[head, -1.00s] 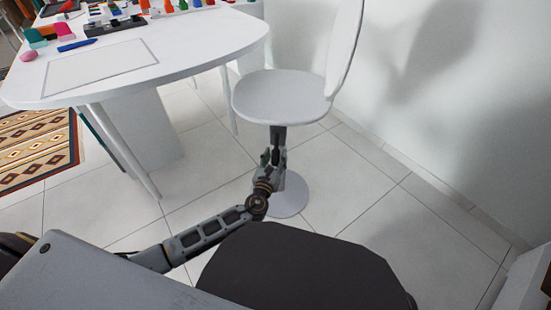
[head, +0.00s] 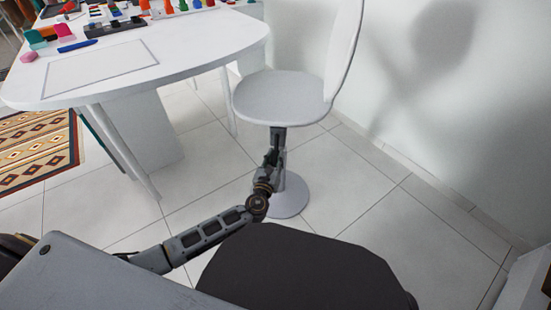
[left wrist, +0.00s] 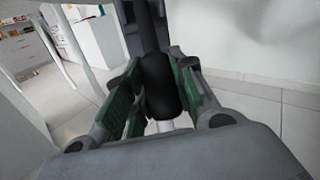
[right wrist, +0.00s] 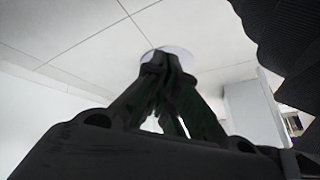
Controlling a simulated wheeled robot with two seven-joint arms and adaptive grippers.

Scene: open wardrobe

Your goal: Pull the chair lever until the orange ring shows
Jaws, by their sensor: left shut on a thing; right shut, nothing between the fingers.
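The chair (head: 285,97) is white with a round seat, a tall back, a dark upper post (head: 278,138) and a round floor base (head: 289,197). My left gripper (head: 270,157) is under the seat, beside the post. In the left wrist view its green-padded fingers (left wrist: 160,92) are shut on a black rounded handle, which looks like the chair lever (left wrist: 160,82). A pale rod shows below the handle. No orange ring is visible. My right gripper (right wrist: 162,62) shows only in the right wrist view, its fingers shut and empty.
A white table (head: 190,55) with several small coloured items stands at the left. A patterned rug (head: 38,150) lies below it. A white wall (head: 430,110) is close at the right. Tiled floor (head: 345,185) in front of the chair is clear.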

